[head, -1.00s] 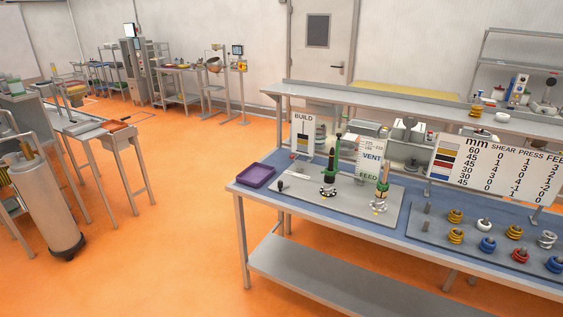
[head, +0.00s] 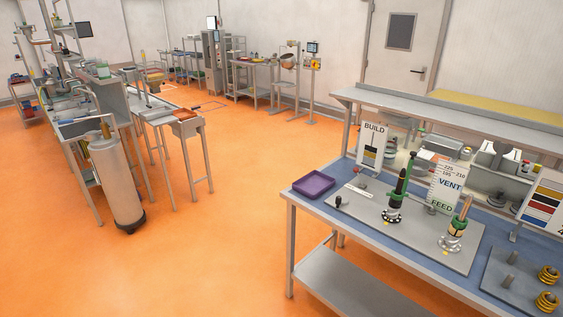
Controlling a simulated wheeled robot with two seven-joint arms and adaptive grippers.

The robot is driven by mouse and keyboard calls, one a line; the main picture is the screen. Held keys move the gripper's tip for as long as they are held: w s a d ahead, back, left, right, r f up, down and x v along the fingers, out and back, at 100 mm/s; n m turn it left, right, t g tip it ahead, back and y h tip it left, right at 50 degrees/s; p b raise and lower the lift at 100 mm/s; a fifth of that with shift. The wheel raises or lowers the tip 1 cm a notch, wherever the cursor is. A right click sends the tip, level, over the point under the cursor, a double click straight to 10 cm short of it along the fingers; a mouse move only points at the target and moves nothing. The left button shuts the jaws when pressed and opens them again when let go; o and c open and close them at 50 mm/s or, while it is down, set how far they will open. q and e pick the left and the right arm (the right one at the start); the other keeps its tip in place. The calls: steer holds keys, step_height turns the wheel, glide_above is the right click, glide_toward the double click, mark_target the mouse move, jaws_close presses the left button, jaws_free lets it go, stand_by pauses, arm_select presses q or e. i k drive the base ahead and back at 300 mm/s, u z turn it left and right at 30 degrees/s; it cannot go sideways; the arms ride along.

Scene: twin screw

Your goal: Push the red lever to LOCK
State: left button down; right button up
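I cannot make out a red lever or a LOCK label in the head view. A blue-topped bench (head: 408,277) stands at the right. On its grey plate (head: 372,217) are a black-and-green upright device (head: 401,190) and a second upright device with a tan top (head: 455,230). Small dark and red details near the BUILD sign are too small to tell. Neither of my grippers is in view.
A purple tray (head: 314,186) lies at the bench's left corner. Yellow rings (head: 546,300) sit at the right edge. A metal cylinder (head: 116,185) and side tables (head: 172,110) stand at the left. The orange floor (head: 215,245) between is clear.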

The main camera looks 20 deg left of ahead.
mark_target(355, 170)
steer(key=u, duration=0.65)
steer(key=i, duration=0.75)
steer(key=u, duration=0.45)
steer(key=i, duration=0.85)
steer(key=z, duration=0.6)
steer(key=i, duration=0.75)
steer(key=z, duration=1.1)
steer(key=i, duration=0.35)
steer(key=z, duration=0.35)
